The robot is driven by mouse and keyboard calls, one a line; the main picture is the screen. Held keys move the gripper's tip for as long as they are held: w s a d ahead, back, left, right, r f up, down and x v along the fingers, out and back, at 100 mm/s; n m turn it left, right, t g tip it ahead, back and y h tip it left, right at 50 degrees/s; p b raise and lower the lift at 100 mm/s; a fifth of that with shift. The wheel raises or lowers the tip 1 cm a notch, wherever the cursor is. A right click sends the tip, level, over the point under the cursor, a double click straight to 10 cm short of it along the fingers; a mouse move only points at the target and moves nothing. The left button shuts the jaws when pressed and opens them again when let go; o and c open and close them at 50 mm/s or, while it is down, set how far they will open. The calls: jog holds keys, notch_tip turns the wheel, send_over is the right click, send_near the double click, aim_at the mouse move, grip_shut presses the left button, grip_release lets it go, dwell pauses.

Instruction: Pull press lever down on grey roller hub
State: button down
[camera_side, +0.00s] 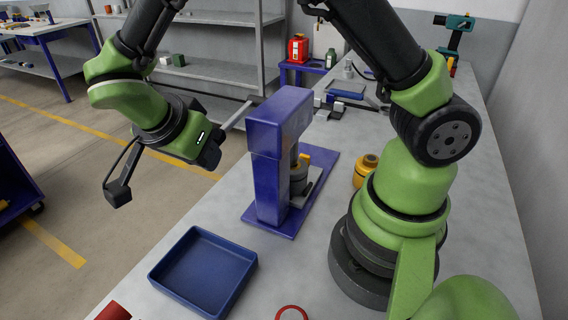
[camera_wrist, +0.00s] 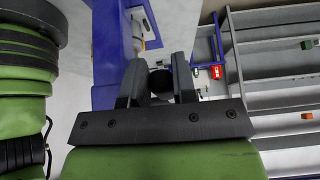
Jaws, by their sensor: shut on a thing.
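The blue press (camera_side: 270,165) stands upright on the bench on a blue base plate. A grey roller hub (camera_side: 298,178) sits under its head, with a small orange part showing beside it; the press column partly hides this area. My gripper (camera_side: 210,152) is to the left of the press head, about level with its upper column. In the wrist view my gripper (camera_wrist: 158,76) is shut on a dark round knob (camera_wrist: 160,82), which appears to be the lever's end. The blue press frame (camera_wrist: 105,50) also shows in the wrist view.
An empty blue tray (camera_side: 165,272) lies in front of the press. A yellow cylindrical part (camera_side: 364,172) stands between the press and my base. A red ring (camera_side: 292,311) and a red item (camera_side: 113,311) lie at the near edge. Shelves (camera_side: 225,75) stand beyond the bench.

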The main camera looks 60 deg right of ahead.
jog(key=c, duration=0.8)
grip_release()
jog(key=shift+d+f, duration=0.1)
jog(key=shift+f, duration=0.1)
jog(key=shift+c, duration=0.2)
jog(key=a+r, duration=0.2)
jog(key=a, duration=0.4)
jog(key=shift+a, duration=0.35)
jog(key=shift+r, duration=0.15)
